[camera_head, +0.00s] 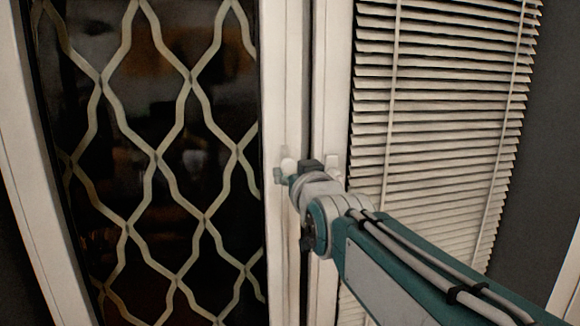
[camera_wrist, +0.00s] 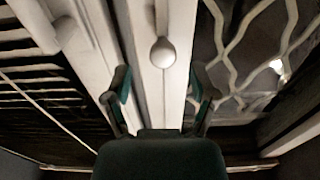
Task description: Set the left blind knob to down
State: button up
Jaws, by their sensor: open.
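The left blind knob (camera_head: 288,165) is a small pale knob on the white frame post in the head view, partly hidden by my gripper. In the wrist view, a round white knob end (camera_wrist: 163,52) with a thin stem stands out from the white post, its stem running toward the top of the picture. My gripper (camera_wrist: 160,73) is open, with one teal finger on each side of the knob and gaps between. It also shows in the head view (camera_head: 294,175), at the post. I cannot tell which setting the knob is in.
A second pale fitting (camera_head: 330,163) is just right of my gripper, beside the slatted blind (camera_head: 440,110). A dark window with a diamond lattice (camera_head: 155,155) is on the left. White frame posts stand close around my gripper.

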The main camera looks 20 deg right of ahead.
aim_at(289, 168)
jog(key=w, duration=0.1)
jog(key=w+a, duration=0.1)
jog(key=shift+w+a, duration=0.25)
jog(key=shift+w, duration=0.45)
jog(key=shift+w+d, duration=0.2)
jog(key=shift+d, duration=0.05)
jog(key=shift+w+d, duration=0.1)
jog(key=shift+d, duration=0.55)
jog(key=shift+a, duration=0.35)
grip_shut()
